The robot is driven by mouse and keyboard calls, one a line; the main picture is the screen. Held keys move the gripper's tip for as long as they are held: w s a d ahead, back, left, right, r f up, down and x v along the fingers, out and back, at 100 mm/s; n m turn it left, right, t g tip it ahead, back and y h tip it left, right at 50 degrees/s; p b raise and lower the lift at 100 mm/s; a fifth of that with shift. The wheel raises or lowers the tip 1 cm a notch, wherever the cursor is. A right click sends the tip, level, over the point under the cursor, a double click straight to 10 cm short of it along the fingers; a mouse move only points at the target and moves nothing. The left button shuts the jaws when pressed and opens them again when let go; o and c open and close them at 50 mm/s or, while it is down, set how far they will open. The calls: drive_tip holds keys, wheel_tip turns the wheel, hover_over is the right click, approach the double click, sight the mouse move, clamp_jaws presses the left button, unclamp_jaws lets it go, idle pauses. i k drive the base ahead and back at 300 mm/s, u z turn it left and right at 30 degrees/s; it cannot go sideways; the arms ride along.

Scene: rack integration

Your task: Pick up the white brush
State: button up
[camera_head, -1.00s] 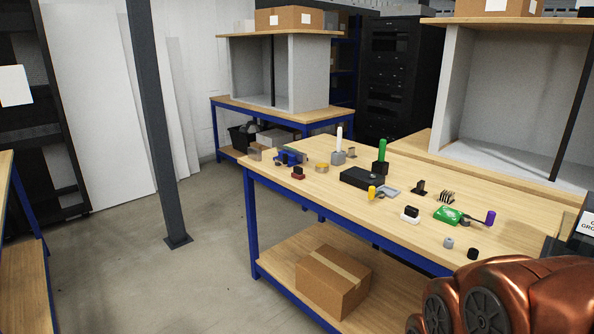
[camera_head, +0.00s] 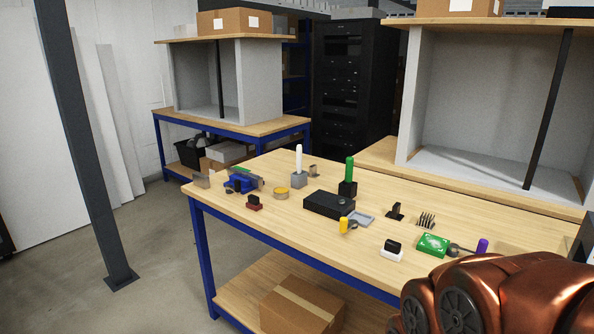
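A white upright stick-like thing (camera_head: 299,159) stands in a small grey block (camera_head: 299,179) at the back of the wooden workbench (camera_head: 250,225). It looks like the handle of the white brush; no bristles show. A similar green upright handle (camera_head: 349,170) stands in a black block to its right. A low white block with a black top (camera_head: 391,254) lies nearer the front; I cannot tell what it is. My copper-coloured arm fills the lower right corner, well apart from the white handle. My gripper is not in view.
A blue vise (camera_head: 241,181), a yellow round thing (camera_head: 281,193) and a dark red block (camera_head: 254,203) lie near the white handle. A black box (camera_head: 328,204) stands to its right. A green card (camera_head: 433,244) lies front right. A dark post (camera_head: 85,150) stands left.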

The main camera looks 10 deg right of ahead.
sight(299, 147)
drive_tip(key=u, duration=0.15)
drive_tip(key=i, duration=0.4)
drive_tip(key=u, duration=0.7)
drive_tip(key=i, duration=1.6)
